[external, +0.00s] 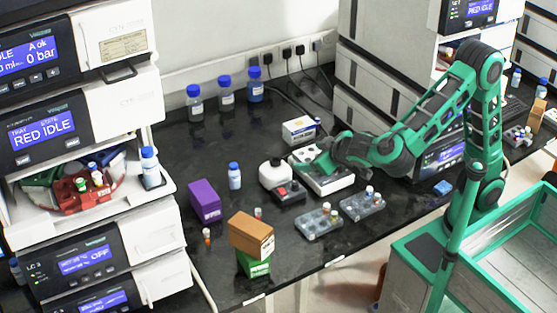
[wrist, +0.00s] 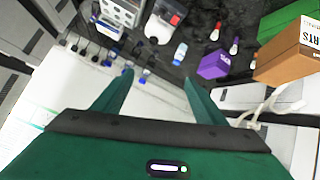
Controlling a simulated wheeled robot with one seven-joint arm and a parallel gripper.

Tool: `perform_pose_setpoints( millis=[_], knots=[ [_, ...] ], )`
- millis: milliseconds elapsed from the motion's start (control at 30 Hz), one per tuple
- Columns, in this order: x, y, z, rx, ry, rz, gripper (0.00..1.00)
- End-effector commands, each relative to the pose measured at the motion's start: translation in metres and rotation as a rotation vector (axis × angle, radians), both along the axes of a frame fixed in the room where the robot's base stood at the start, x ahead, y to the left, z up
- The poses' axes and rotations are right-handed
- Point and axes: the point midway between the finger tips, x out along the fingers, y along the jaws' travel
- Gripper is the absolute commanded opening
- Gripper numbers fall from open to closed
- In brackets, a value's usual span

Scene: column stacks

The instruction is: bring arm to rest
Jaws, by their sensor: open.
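My arm is green and dark grey and reaches left from my base over the black bench in the external view. My gripper (external: 322,166) is above the grey-white device (external: 330,178) near the middle of the bench; the picture does not show clearly whether it touches it. In the wrist view my gripper (wrist: 158,82) shows two green fingers spread wide apart with nothing between them.
A brown box (external: 251,234) sits on a green box (external: 254,264) by the bench's front edge, with a purple box (external: 204,201) behind. Instrument stacks flank the bench.

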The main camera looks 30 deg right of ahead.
Motion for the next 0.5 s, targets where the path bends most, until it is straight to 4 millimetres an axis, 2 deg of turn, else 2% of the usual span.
perform_pose_setpoints(
  millis=[33, 267, 500],
  knots=[
    [0.006, -0.024, 0.011, -0.021, 0.03, -0.016, 0.65],
    [0.011, -0.125, 0.039, -0.141, 0.206, -0.026, 0.65],
    [-0.011, -0.222, 0.054, -0.22, 0.41, 0.035, 0.65]
  ],
)
